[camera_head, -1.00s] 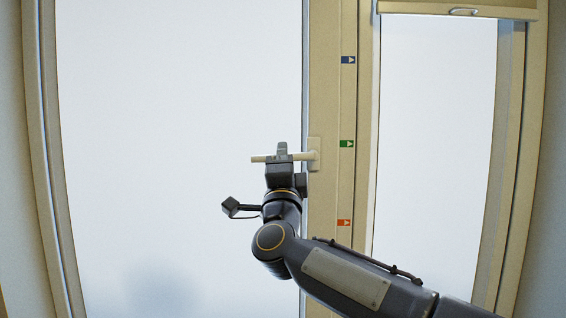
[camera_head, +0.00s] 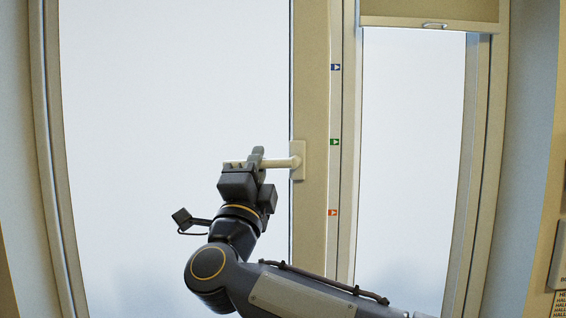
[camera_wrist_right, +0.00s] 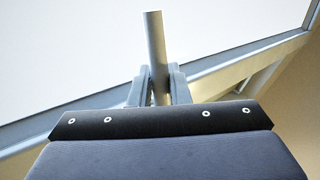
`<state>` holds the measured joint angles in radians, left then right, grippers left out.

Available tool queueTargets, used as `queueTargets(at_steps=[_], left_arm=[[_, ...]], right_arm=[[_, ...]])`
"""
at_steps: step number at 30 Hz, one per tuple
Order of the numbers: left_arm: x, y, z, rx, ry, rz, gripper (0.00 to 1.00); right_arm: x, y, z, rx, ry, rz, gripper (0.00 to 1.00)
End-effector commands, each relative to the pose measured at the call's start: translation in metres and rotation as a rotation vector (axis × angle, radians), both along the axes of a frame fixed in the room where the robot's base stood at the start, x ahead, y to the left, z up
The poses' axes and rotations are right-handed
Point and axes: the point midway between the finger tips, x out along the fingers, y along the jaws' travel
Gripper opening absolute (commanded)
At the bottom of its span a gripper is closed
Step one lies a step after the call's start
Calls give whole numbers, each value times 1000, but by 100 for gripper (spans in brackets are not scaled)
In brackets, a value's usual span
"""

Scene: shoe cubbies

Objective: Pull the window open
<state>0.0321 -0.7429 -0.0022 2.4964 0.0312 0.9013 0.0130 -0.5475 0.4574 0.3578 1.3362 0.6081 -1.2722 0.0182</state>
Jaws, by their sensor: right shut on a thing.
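The window (camera_head: 311,60) has a beige frame with a large pale pane on the left. Its handle (camera_head: 297,162) is on the right stile of that pane, with the lever pointing horizontally to the left. My right gripper (camera_head: 257,160) is shut on the lever, seen in the head view. In the right wrist view the lever (camera_wrist_right: 155,40) stands between the two fingers of the gripper (camera_wrist_right: 158,85). The fingers hide part of the lever. My left gripper is not in view.
Blue, green and orange arrow stickers (camera_head: 334,142) run down the frame beside the handle. A narrower pane (camera_head: 410,150) with a rolled blind (camera_head: 430,12) is to the right. A sign (camera_head: 560,290) is on the wall at the lower right.

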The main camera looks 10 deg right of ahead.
Motion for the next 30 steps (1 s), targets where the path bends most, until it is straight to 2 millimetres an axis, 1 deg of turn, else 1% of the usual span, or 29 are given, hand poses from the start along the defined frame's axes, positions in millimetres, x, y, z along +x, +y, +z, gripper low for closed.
queueTargets(at_steps=[1,6,9,12,15,18,27,28,30], left_arm=[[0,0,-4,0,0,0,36],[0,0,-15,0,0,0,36],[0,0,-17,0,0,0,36],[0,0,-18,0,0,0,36],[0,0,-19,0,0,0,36],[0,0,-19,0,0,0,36],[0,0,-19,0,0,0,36],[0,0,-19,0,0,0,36],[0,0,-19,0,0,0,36]], right_arm=[[-14,13,0,0,-7,12,0],[-58,40,0,0,-7,13,0],[-82,57,0,-1,-6,16,0],[-101,70,0,0,-4,14,0],[-113,77,0,-1,-2,11,0],[-118,80,0,-1,0,7,0],[-117,79,-1,1,3,1,0],[-117,79,-1,1,3,1,22],[-117,79,-1,0,2,-1,31]])
